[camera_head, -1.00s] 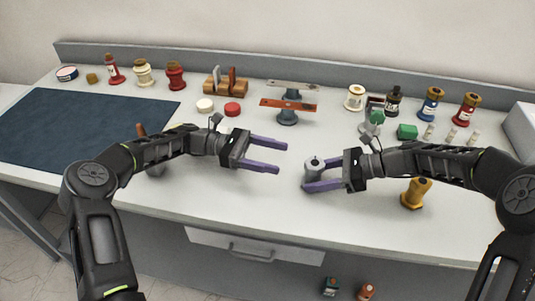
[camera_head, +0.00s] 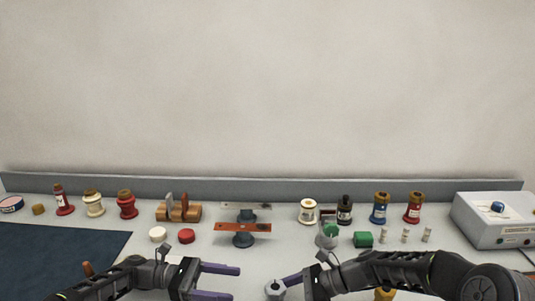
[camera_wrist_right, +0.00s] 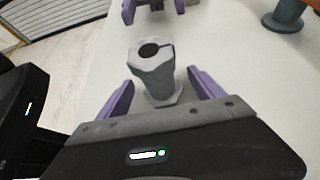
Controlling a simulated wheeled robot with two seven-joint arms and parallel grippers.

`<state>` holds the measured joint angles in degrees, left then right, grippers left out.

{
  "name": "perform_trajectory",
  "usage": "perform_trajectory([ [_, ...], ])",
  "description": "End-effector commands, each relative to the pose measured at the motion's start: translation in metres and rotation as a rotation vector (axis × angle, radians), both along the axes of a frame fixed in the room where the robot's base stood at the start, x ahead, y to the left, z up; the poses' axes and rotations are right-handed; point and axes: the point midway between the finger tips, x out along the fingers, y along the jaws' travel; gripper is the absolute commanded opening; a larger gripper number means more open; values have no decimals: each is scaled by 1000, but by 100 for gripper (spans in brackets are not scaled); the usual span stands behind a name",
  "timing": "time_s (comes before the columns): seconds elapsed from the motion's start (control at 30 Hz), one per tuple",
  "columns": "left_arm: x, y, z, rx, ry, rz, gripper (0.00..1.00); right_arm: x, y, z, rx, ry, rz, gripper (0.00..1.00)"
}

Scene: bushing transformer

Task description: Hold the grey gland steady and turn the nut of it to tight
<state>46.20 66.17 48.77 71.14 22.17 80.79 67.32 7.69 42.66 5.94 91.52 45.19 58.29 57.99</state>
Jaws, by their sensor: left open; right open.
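The grey gland (camera_head: 275,288) stands upright at the bottom edge of the head view, where its lower part is cut off. In the right wrist view the gland (camera_wrist_right: 153,73) shows a dark round opening on top and a wider flat-sided part at its foot. I cannot tell which part is the nut. My right gripper (camera_wrist_right: 160,78) is open, with one purple finger on each side of the gland; I see gaps beside it. My left gripper (camera_head: 236,283) is open and empty, left of the gland, its fingers pointing toward it.
Behind stand an orange bar on a dark stand (camera_head: 243,238), a red cap (camera_head: 187,236), a white cap (camera_head: 158,234) and a green block (camera_head: 363,239). Bottles and spools line the back. A dark mat (camera_head: 50,262) lies left, a white device (camera_head: 495,220) right.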

Motion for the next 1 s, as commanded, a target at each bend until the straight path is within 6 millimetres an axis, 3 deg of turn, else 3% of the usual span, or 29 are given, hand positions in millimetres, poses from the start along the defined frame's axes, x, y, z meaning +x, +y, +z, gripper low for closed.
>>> perform_trajectory([
  [0.27, 0, 0, 0, 0, 0, 0, 68, 1, -1, 2, 1, -1, 0, 77],
  [0.43, 0, 0, 0, 0, 0, 0, 68, 1, -13, 8, 1, -3, -2, 77],
  [0.8, 0, 0, 0, 0, 0, 0, 68, 1, -77, 43, 0, -3, -4, 77],
  [1.0, 0, 0, 0, 0, 0, 0, 68, 1, -100, 55, 0, -2, -1, 77],
])
